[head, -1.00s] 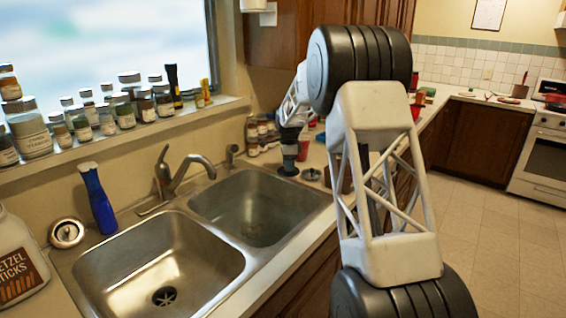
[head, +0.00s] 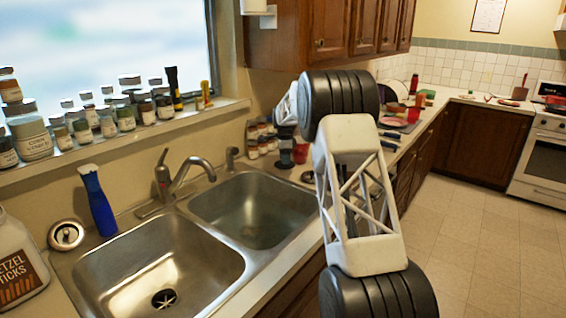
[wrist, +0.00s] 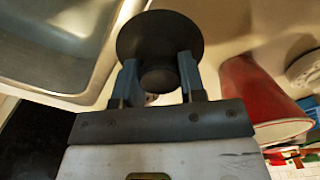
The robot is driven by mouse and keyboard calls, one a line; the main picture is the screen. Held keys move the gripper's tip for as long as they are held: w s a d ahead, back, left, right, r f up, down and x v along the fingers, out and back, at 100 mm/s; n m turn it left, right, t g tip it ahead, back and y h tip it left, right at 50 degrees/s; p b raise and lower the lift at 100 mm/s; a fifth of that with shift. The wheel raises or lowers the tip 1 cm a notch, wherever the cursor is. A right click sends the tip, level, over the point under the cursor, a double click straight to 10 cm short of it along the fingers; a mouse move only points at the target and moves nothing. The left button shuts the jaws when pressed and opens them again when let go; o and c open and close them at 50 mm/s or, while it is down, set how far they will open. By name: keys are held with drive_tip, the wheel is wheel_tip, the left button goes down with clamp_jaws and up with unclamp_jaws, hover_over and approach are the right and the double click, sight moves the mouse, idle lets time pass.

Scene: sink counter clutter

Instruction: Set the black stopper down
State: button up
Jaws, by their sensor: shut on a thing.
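The black stopper (wrist: 160,34) has a wide round disc and a narrower knob. My gripper (wrist: 158,82) is shut on the knob, one finger on each side, with the disc facing away from the palm. In the wrist view the stopper is over the beige counter (wrist: 225,25) beside the sink's corner. Whether its disc touches the counter is not clear. In the head view my gripper (head: 286,142) is small and dark, behind the right basin near the back wall, and the stopper is hard to make out there.
A red cup (wrist: 258,92) stands close on the right of my gripper, with a pale round object (wrist: 304,70) beyond it. The sink (head: 253,207) borders on the left. Several spice jars (head: 262,139) stand behind. Some bare counter lies around the stopper.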

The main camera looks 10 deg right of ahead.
drive_tip(key=shift+w+a+f, duration=0.1)
drive_tip(key=shift+w, duration=1.1)
drive_tip(key=shift+w+f, duration=0.1)
drive_tip(key=shift+w, duration=1.1)
drive_tip(key=shift+f, duration=1.75)
drive_tip(key=shift+f, duration=0.1)
drive_tip(key=o, duration=0.9)
wheel_tip(320, 180, up, 12)
drive_tip(key=shift+r, duration=0.1)
